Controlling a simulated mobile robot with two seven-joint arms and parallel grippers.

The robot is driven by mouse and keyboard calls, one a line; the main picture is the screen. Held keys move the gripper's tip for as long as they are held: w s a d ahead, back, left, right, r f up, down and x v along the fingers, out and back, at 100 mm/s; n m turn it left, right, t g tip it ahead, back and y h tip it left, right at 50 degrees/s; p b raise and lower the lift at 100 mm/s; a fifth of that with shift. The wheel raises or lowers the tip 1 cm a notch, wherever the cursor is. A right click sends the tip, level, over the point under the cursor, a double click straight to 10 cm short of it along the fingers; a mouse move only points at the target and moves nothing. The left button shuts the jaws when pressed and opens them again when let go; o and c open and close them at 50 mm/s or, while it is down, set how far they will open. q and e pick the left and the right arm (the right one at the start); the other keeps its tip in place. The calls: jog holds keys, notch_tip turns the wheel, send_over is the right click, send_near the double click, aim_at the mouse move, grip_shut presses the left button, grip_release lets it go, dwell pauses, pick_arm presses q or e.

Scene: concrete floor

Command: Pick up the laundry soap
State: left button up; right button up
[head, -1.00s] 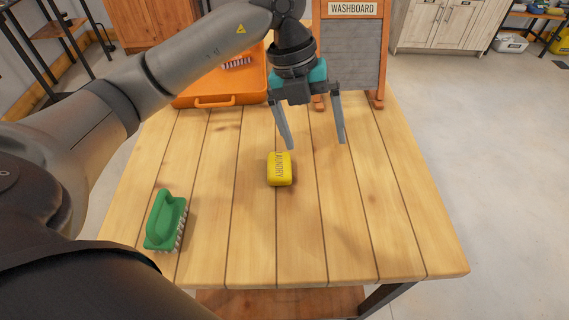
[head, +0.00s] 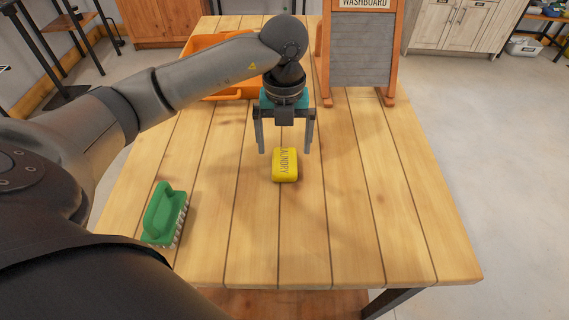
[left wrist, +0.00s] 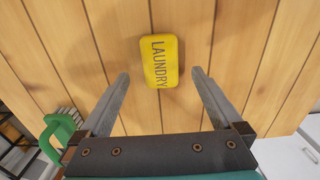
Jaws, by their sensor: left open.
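The laundry soap (head: 285,166) is a yellow bar with dark lettering, lying flat on the wooden table. My left gripper (head: 284,150) is open and empty, pointing down above the soap, with its fingertips to either side of the bar's far end in the head view. In the left wrist view the soap (left wrist: 160,61) lies ahead of the gap between the open fingertips (left wrist: 160,74). The fingers do not appear to touch it. My right gripper is not in view.
A green scrub brush (head: 163,214) stands on the table at the left. A washboard (head: 362,50) stands at the back. The table (head: 400,230) is clear at the right and front.

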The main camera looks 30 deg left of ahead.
aim_at(285, 159)
pick_arm(q)
notch_tip(285, 159, down, 5)
jog(key=shift+f+b, duration=0.1)
jog(key=shift+b, duration=0.4)
jog(key=c, duration=1.5)
